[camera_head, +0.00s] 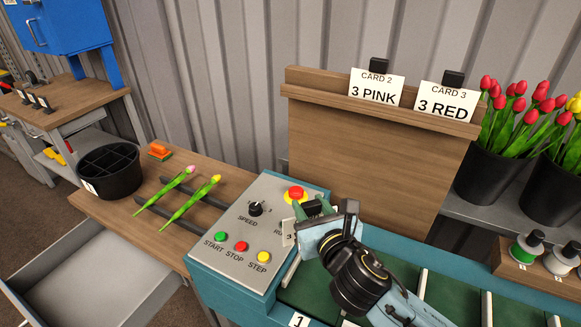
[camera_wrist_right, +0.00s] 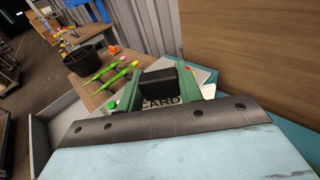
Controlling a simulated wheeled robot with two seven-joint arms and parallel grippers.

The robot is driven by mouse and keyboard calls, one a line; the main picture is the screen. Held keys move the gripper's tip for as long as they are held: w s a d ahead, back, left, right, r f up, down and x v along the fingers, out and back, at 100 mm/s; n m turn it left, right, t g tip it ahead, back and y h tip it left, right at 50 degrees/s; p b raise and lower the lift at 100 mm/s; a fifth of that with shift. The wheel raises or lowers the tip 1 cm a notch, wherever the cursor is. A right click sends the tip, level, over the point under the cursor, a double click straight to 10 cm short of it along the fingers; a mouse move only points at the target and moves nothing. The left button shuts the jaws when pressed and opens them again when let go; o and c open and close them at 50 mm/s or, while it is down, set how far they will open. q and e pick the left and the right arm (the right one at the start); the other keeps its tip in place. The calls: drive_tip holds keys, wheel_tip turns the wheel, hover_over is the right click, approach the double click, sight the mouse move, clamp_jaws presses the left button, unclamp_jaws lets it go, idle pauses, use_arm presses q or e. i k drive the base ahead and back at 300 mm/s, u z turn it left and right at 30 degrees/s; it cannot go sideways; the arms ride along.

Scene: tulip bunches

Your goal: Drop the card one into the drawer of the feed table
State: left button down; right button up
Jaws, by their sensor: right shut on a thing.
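My right gripper (camera_head: 312,208) is shut on card one, a white card with a black clip, over the right edge of the control box. In the head view only a strip of the card (camera_head: 288,233) shows. In the right wrist view the black clip (camera_wrist_right: 160,82) sits between the green fingers, with "CARD" readable on the card (camera_wrist_right: 172,101) below. The grey drawer (camera_head: 95,278) of the feed table (camera_head: 140,222) is pulled open at the lower left, and its visible floor is bare. My left gripper is not in view.
The control box (camera_head: 268,205) with knob and buttons stands between gripper and drawer. Two tulips (camera_head: 190,205) lie on dark rails on the feed table, beside a black divided bucket (camera_head: 110,172). Cards 2 (camera_head: 376,87) and 3 (camera_head: 452,100) stand on the wooden board.

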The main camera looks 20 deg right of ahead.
sight(110, 282)
drive_tip(key=u, duration=2)
drive_tip(key=i, duration=3.35)
drive_tip(key=z, duration=3.7)
